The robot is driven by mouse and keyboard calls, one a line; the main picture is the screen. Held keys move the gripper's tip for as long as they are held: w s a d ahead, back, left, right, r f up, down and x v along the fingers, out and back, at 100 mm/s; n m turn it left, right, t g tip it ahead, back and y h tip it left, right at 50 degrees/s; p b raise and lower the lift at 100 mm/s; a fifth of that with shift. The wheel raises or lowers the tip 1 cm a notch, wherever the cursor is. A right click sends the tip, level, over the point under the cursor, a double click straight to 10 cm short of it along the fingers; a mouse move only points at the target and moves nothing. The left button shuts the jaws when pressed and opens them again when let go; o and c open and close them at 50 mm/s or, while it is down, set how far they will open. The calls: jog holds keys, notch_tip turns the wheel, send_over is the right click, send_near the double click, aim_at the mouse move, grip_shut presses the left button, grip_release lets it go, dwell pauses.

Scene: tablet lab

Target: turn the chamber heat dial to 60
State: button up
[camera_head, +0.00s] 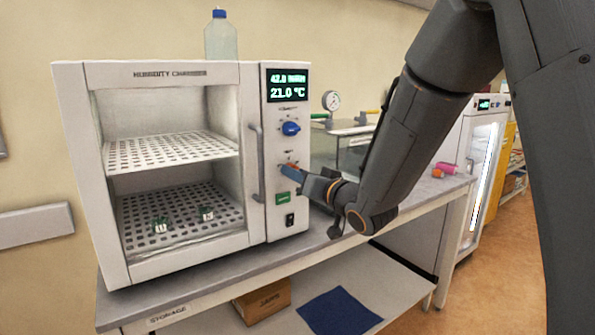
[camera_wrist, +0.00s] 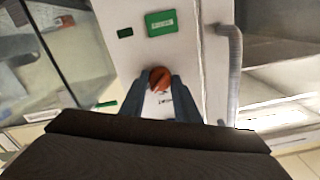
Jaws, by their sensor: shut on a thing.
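The white humidity chamber (camera_head: 153,74) stands on the bench, its panel on the right side. Its display (camera_head: 287,86) reads 21.0 °C on the lower line; the upper line seems to start with 42. A blue dial (camera_head: 290,128) sits below the display. My gripper (camera_head: 290,170) reaches the lower dial from the right and hides most of it in the head view. In the wrist view a red-brown dial (camera_wrist: 160,74) sits between the fingertips, and my gripper (camera_wrist: 160,84) is shut on it. The scale marks around it are too small to read.
A vertical door handle (camera_head: 257,160) stands out left of the panel. A bottle (camera_head: 220,38) stands on the chamber. A gauge (camera_head: 332,100) and a glass-sided unit are behind my arm.

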jog(key=shift+m+p, duration=0.3)
jog(key=shift+m, duration=0.5)
jog(key=o, duration=1)
jog(key=shift+o, duration=0.2)
jog(key=shift+d, duration=0.1)
jog(key=b+v, duration=0.1)
jog(key=v, duration=0.6)
jog(key=shift+s+d, duration=0.2)
jog(key=shift+s, duration=0.1)
